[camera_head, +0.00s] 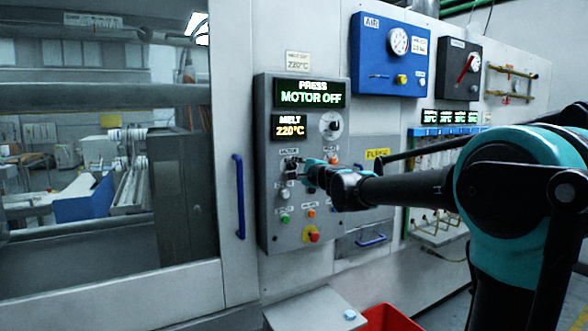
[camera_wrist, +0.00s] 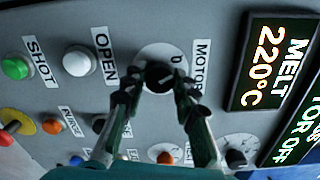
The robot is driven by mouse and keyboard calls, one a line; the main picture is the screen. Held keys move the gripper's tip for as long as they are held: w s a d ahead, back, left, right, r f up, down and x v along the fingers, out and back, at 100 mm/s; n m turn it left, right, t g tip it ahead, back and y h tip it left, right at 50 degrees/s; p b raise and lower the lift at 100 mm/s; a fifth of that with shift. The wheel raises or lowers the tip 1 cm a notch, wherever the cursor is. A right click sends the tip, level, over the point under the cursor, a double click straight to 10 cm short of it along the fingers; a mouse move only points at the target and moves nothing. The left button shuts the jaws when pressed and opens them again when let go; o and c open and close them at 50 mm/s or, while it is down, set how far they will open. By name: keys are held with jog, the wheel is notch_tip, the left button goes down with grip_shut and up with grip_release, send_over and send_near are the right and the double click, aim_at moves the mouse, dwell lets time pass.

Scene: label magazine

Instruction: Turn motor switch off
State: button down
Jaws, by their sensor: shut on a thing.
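The motor switch (camera_wrist: 158,75) is a black rotary knob on a pale round plate, beside a label reading MOTOR. It also shows in the head view (camera_head: 291,163), partly covered by my fingers. My gripper (camera_wrist: 157,83) has one finger on each side of the knob and is shut on it. In the head view my gripper (camera_head: 301,164) reaches the panel from the right. The upper display (camera_head: 310,94) reads PRESS MOTOR OFF in green.
The grey control panel (camera_head: 264,130) also carries a melt display (camera_head: 290,126) at 220°C. A white OPEN button (camera_wrist: 78,61) and a green SHOT button (camera_wrist: 16,68) are close to the knob. A red emergency button (camera_head: 311,235) sits below. A blue door handle (camera_head: 239,196) is left.

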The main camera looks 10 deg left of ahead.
jog(key=shift+n, duration=0.6)
jog(key=c, duration=1.2)
grip_release()
jog(key=shift+s, duration=0.1)
jog(key=v, duration=1.2)
